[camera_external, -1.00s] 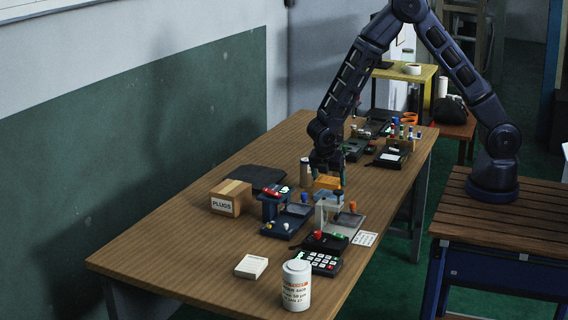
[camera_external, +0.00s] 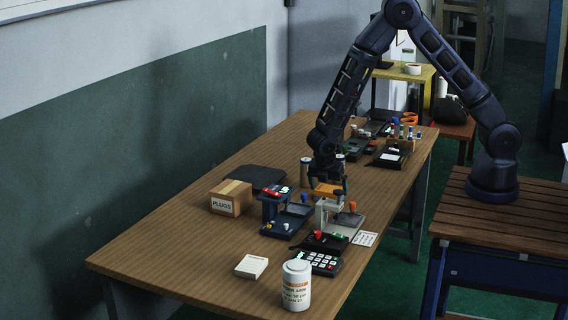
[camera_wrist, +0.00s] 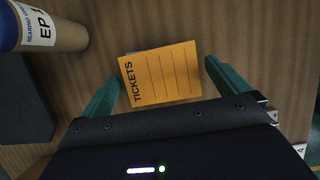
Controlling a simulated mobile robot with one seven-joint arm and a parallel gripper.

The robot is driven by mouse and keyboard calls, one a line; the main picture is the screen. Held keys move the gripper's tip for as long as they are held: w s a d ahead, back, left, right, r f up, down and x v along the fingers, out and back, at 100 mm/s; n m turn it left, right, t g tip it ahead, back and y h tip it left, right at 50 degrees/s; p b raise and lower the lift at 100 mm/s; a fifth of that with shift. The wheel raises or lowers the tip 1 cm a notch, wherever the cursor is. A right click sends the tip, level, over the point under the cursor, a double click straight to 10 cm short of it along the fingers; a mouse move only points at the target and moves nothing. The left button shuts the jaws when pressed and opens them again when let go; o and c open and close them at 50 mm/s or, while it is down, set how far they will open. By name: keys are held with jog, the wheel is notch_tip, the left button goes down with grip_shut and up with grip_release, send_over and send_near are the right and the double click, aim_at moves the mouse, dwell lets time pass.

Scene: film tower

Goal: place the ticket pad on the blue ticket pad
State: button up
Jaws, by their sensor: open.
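The orange ticket pad (camera_wrist: 160,73), marked "TICKETS", lies between my gripper's green fingers in the wrist view. It also shows under the hand in the external view (camera_external: 325,188). My gripper (camera_wrist: 161,78) is open, with a finger on each side of the pad and a small gap at the right. In the external view my gripper (camera_external: 328,181) is low over the table behind the grey press. A thin bluish edge (camera_wrist: 127,53) shows under the orange pad's upper left corner; it looks like the blue ticket pad, mostly hidden beneath.
A labelled brown tube (camera_wrist: 55,33) stands close to the left finger. The grey press (camera_external: 326,213), blue press (camera_external: 272,207) and calculator (camera_external: 318,262) are in front. A PLUGS box (camera_external: 230,198) stands left. The table's near left is clear.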

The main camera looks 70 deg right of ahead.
jog(key=v, duration=1.2)
jog(key=s+d+r+m, duration=0.3)
jog(key=d+r+m, duration=0.15)
jog(key=r, duration=0.55)
jog(key=s+d+r+m+t+y, duration=0.1)
jog(key=s+d+r+m+y, duration=0.1)
jog(key=s+d+r+m, duration=0.45)
jog(key=s+d+r+m+t+y, duration=0.1)
jog(key=s+d+r, duration=0.3)
jog(key=s+r, duration=0.6)
jog(key=s+d+r+m+t+y, duration=0.1)
jog(key=s+m, duration=0.5)
jog(key=s, duration=0.7)
jog(key=shift+s+d+r+t, duration=0.3)
jog(key=shift+d+r+t, duration=0.25)
jog(key=shift+r+t, duration=0.35)
